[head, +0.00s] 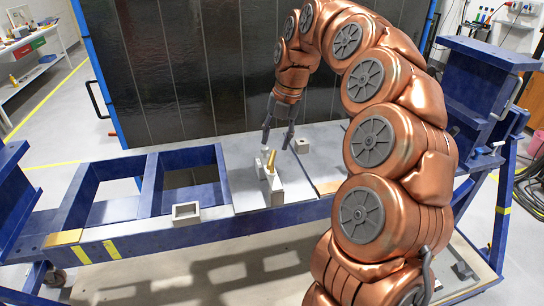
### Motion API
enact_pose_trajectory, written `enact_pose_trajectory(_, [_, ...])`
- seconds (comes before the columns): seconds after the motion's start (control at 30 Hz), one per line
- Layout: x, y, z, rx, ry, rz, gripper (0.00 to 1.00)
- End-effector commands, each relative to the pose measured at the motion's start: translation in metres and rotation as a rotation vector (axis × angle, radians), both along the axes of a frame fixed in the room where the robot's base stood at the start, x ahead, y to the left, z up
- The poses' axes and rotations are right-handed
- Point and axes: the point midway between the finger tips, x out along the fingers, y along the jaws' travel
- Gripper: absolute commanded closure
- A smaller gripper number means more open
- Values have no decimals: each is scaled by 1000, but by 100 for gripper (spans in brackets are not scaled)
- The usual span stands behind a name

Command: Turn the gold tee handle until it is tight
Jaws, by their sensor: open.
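The gold tee handle (270,162) is small in the head view and stands on top of a light grey block fixture (274,189) near the middle of the bench. Its crossbar and exact angle are too small to make out. My gripper (277,147) points down just above the handle, with its two dark fingers apart and nothing seen between them. The fingertips appear close to the handle's top; I cannot tell whether they touch it.
The blue steel frame bench (120,235) has grey plates and open bays on the left. A small square grey socket (186,212) sits at the front edge, and another small block (301,145) is behind right. A tall dark panel (190,70) stands close behind.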

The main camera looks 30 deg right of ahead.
Motion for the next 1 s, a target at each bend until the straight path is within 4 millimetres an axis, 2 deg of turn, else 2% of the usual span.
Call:
enact_pose_trajectory(0.1, [5,-7,1,-6,-12,34,57])
enact_pose_trajectory(0.27, [6,-7,-5,-8,-13,45,57])
enact_pose_trajectory(0.8, [11,2,-59,-6,-7,44,57])
enact_pose_trajectory(1.0, [14,3,-72,-6,-12,41,57])
